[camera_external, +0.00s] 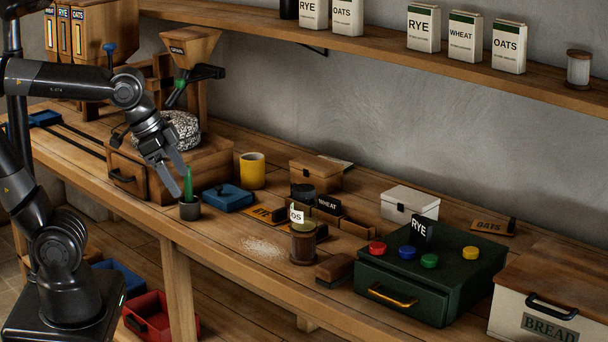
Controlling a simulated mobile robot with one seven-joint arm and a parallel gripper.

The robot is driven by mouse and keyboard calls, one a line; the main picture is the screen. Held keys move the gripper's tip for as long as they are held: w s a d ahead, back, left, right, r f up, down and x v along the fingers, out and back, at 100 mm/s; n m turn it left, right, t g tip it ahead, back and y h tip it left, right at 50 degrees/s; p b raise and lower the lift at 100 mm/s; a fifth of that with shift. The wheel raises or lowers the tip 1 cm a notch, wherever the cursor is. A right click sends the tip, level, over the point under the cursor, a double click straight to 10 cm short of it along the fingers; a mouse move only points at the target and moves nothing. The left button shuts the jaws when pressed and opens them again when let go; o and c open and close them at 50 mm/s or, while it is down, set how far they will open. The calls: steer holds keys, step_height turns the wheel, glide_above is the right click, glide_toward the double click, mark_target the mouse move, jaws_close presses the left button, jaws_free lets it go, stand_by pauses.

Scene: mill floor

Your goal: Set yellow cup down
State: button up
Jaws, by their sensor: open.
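Whether a fingertip touches the green stick cannot be told. Nothing shows held between the fingers.
A blue box (228,198) sits in front of the cup. A wooden mill (168,165) stands behind my gripper. Spilled grain (262,246), a brown jar (303,245), a brush (335,269) and a green drawer box (400,289) lie to the right. A shelf (390,49) runs above.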

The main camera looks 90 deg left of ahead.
steer(key=s+f, duration=0.1)
steer(key=s+d+f, duration=0.2)
steer(key=shift+s, duration=0.35)
stand_by(1.0)
